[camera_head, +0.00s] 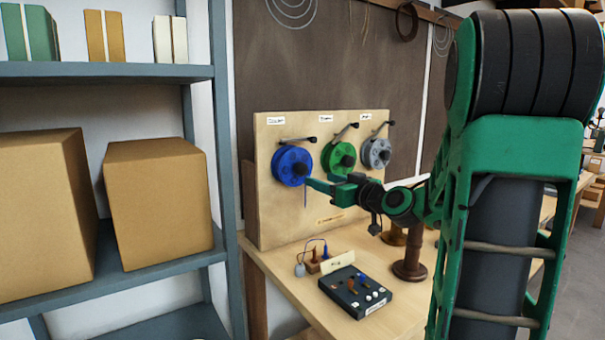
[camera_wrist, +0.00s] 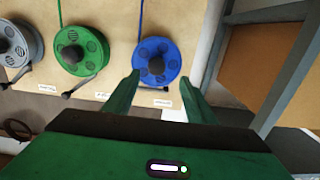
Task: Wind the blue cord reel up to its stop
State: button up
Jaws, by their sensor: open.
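The blue cord reel (camera_head: 289,163) is mounted on the upright wooden board, leftmost of three. A dark round knob (camera_wrist: 156,66) stands out from its face, and a dark lever (camera_head: 297,140) lies along its top edge. Its blue cord (camera_head: 305,198) hangs down a short way. In the wrist view, which is upside down, the blue reel (camera_wrist: 170,50) is ahead, with its cord (camera_wrist: 141,18) running up the picture. My gripper (camera_wrist: 160,76) is open, its green fingers either side of the knob in that picture. Contact cannot be told. The head view shows my gripper (camera_head: 309,184) at the reel's lower right.
Green (camera_head: 329,155) and grey (camera_head: 371,154) reels sit to the right on the board (camera_head: 275,215). Below, the bench (camera_head: 290,290) holds a black terminal box (camera_head: 340,303), small wired parts and a brown stand (camera_head: 410,268). A shelf unit (camera_head: 225,150) with cartons stands close on the left.

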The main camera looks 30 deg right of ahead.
aim_at(303, 169)
jog(key=w, duration=1)
jog(key=shift+w+r, duration=0.35)
jog(key=shift+w, duration=0.05)
jog(key=c, duration=1)
